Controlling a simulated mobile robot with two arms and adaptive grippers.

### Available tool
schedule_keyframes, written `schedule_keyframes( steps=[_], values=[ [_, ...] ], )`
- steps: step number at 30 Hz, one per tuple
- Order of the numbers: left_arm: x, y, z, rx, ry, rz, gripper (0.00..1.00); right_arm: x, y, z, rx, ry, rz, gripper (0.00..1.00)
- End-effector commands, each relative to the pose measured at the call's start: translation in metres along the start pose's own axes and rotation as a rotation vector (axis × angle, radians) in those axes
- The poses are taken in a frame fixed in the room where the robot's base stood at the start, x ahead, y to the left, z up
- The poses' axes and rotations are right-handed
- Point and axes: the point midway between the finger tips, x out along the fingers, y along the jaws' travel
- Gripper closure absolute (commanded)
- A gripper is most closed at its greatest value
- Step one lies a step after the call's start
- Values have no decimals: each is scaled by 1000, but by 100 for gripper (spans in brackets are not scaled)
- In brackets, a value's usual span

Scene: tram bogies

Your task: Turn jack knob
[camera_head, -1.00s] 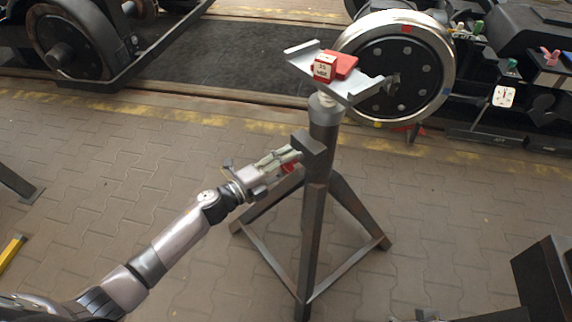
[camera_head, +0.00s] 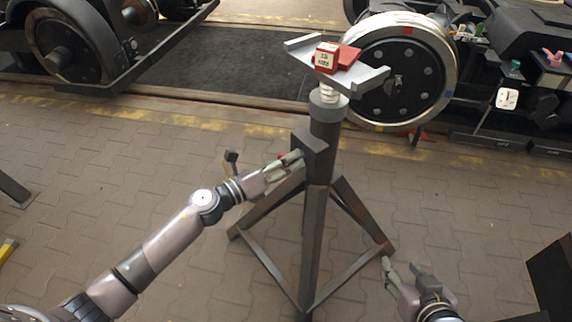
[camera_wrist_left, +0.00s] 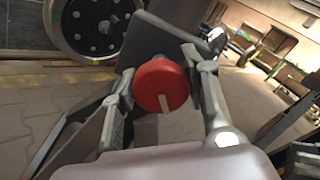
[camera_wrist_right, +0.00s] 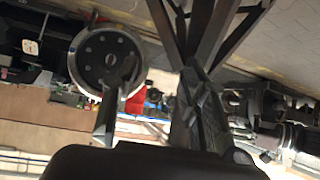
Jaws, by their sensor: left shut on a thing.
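The jack stand (camera_head: 313,230) stands upright on the paving with its legs spread. A small dark box (camera_head: 309,150) sits on its post, and a pale screw (camera_head: 326,93) shows below the tilted grey top plate (camera_head: 367,82). The round red knob (camera_wrist_left: 162,87) with a pale mark fills the middle of the left wrist view. My left gripper (camera_head: 292,160) is shut on the knob, one finger on each side of it; in the head view it mostly hides the knob. My right gripper (camera_head: 402,268) is open and empty, low and right of the stand.
A red block with a white label (camera_head: 326,58) sits on the top plate. A large wheel (camera_head: 400,75) stands just behind it. A dark box-like object (camera_head: 552,280) is at the lower right.

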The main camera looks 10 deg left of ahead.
Motion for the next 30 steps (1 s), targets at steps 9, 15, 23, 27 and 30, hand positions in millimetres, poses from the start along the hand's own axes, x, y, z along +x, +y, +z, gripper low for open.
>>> schedule_keyframes(
  steps=[9, 15, 23, 27, 30],
  values=[
    [0, 1, -3, 298, 3, 0, 86, 1, -11, -74, -2, 385, -23, 60],
    [0, 1, -3, 457, 3, 0, 86, -12, -16, -111, 0, 588, -36, 60],
    [0, 0, -3, 601, 4, 0, 86, -31, -20, -139, 3, 766, -47, 60],
    [0, 0, -3, 645, 4, 0, 86, -38, -21, -147, 5, 819, -50, 60],
    [0, -1, -3, 663, 4, 0, 86, -41, -22, -150, 5, 842, -52, 60]
  ],
)
